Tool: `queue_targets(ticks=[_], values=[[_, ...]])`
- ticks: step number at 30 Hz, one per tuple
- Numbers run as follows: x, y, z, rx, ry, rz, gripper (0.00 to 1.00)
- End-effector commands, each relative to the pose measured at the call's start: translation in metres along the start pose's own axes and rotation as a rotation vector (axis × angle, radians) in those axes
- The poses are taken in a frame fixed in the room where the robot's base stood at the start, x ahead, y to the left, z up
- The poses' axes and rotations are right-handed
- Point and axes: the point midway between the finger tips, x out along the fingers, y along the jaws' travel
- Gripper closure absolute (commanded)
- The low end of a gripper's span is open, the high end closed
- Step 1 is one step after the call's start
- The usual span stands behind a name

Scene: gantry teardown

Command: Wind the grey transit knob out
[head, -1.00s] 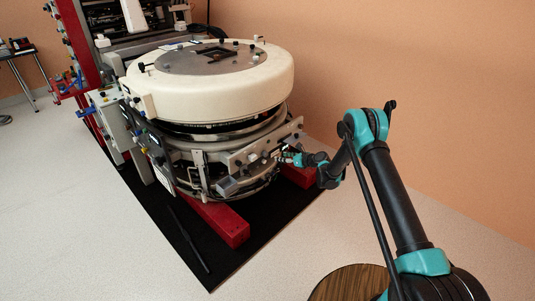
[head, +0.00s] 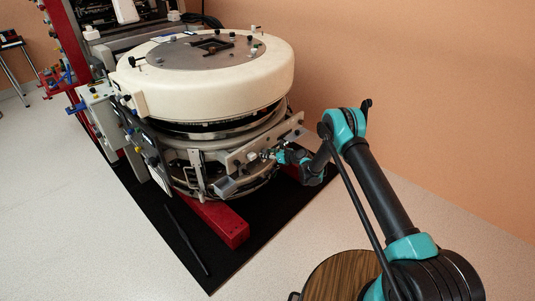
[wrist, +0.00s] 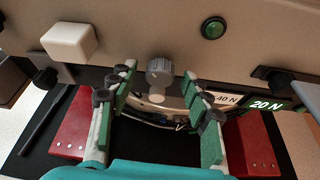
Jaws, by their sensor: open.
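The grey transit knob (wrist: 159,71) sticks out from the lower edge of the beige panel (wrist: 150,30) in the wrist view. It has a ribbed round body and is ahead of my gripper (wrist: 160,97), between the lines of its two fingers but not touched by them. My gripper is open, with green-padded fingers on either side and nothing between them. In the head view my gripper (head: 268,155) is at the front panel of the round cream gantry (head: 205,90); the knob is too small to make out there.
A white square block (wrist: 69,41) and a green button (wrist: 213,28) stand out from the panel. Red beams (head: 222,222) lie below on a black mat (head: 185,235). The orange wall is at right.

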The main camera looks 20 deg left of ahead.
Motion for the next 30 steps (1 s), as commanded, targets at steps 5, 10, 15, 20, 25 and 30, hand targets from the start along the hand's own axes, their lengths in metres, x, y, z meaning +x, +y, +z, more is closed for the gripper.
queue_targets(ticks=[5, 10, 15, 20, 25, 30], values=[[-0.0001, -0.0001, 0.0, 0.0, 0.0, 0.0, 0.66], [-0.0002, -0.0001, 0.0, 0.0, 0.0, 0.0, 0.87], [-0.0002, -0.0001, 0.0, 0.0, 0.0, 0.0, 1.0], [-0.0002, 0.0, 0.0, -0.014, 0.0, -0.006, 1.0], [-0.0004, 0.0007, -0.0002, -0.067, 0.0, -0.027, 1.0], [-0.0002, 0.002, -0.0003, -0.17, 0.0, -0.07, 1.0]])
